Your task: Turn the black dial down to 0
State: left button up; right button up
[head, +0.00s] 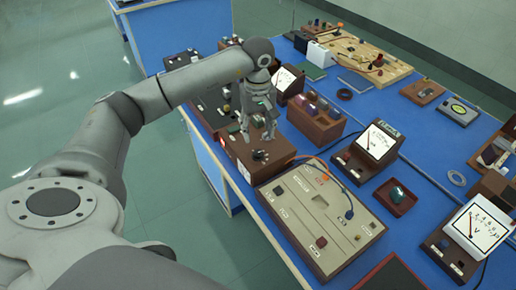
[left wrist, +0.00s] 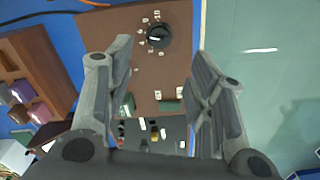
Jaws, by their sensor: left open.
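The black dial (left wrist: 158,36) sits on top of a brown box (left wrist: 118,22), with small white number labels around it. A light pointer line shows on the dial, but I cannot read its number. In the head view the dial (head: 260,156) is near the front of the brown box (head: 270,172). My left gripper (head: 258,138) points down above the box, close to the dial. In the left wrist view my left gripper (left wrist: 160,85) has its fingers wide apart, with nothing between them, and the dial lies beyond the fingertips. My right gripper is not in view.
A beige panel box (head: 335,225) with cables stands just in front. A rack with coloured blocks (head: 316,118) and a meter (head: 377,142) stand to the right. The blue bench's left edge (head: 200,140) runs beside the box, with open floor (head: 60,130) beyond.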

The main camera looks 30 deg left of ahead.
aim_at(258, 152)
pick_arm(q)
notch_tip(258, 152, down, 9)
jog(key=shift+f+p, duration=0.1)
jog(key=shift+p, duration=1)
jog(key=shift+c, duration=0.5)
jog(key=c, duration=0.9)
